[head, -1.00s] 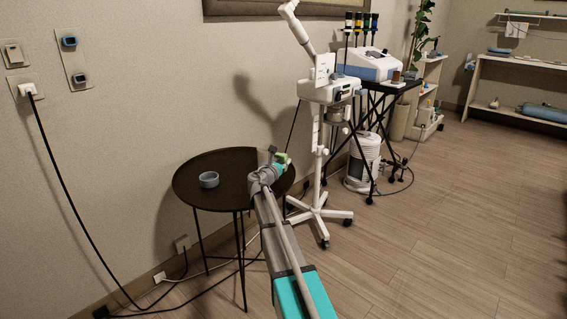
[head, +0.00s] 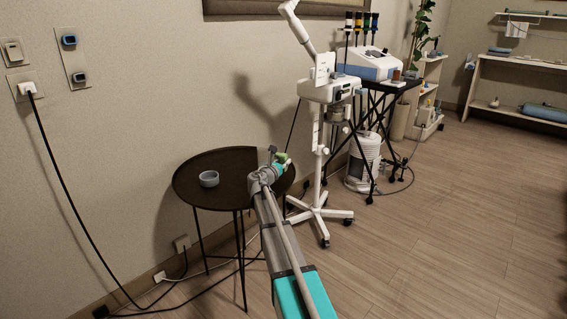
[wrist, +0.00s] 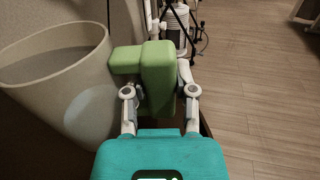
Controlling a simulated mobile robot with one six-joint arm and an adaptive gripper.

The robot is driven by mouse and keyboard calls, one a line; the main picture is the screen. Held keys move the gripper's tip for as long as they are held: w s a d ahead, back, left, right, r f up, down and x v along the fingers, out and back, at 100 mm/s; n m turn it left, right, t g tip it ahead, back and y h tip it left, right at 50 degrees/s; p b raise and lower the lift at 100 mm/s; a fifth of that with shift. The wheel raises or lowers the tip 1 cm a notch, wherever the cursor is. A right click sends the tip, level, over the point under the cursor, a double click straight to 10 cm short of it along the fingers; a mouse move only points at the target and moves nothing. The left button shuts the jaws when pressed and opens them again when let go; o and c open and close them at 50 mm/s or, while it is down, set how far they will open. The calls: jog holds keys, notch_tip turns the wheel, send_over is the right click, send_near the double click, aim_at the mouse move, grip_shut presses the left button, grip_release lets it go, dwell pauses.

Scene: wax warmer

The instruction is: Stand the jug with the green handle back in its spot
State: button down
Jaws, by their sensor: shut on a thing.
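The jug (wrist: 55,75) fills the left of the wrist view, a pale beige open vessel with a wide rim, and no contents can be made out. Its green handle (wrist: 158,75) stands between the two fingers of my gripper (wrist: 161,95), which is shut on it. In the head view my gripper (head: 277,168) is at the right side of the round dark table (head: 230,163), with a bit of the green handle (head: 283,157) showing beyond it. The jug's body is mostly hidden there. I cannot tell whether its base touches the tabletop.
A small grey bowl (head: 208,179) sits on the table's left part. A white wheeled steamer stand (head: 318,150) is close at the right. Behind it are a black cart (head: 378,90) and a white cylindrical unit (head: 362,160). Cables lie along the wall. Floor at right is clear.

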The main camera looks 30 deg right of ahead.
jog(key=shift+f+b, duration=0.45)
dwell(0.6)
jog(key=shift+c, duration=1.7)
grip_release()
jog(key=shift+s+a, duration=0.1)
jog(key=shift+a, duration=0.1)
jog(key=shift+s+a, duration=0.25)
jog(key=shift+a, duration=0.05)
jog(key=shift+s+a, duration=0.4)
jog(key=shift+a, duration=0.15)
jog(key=shift+v, duration=1.05)
jog(key=shift+s+a, duration=0.2)
jog(key=shift+a, duration=0.1)
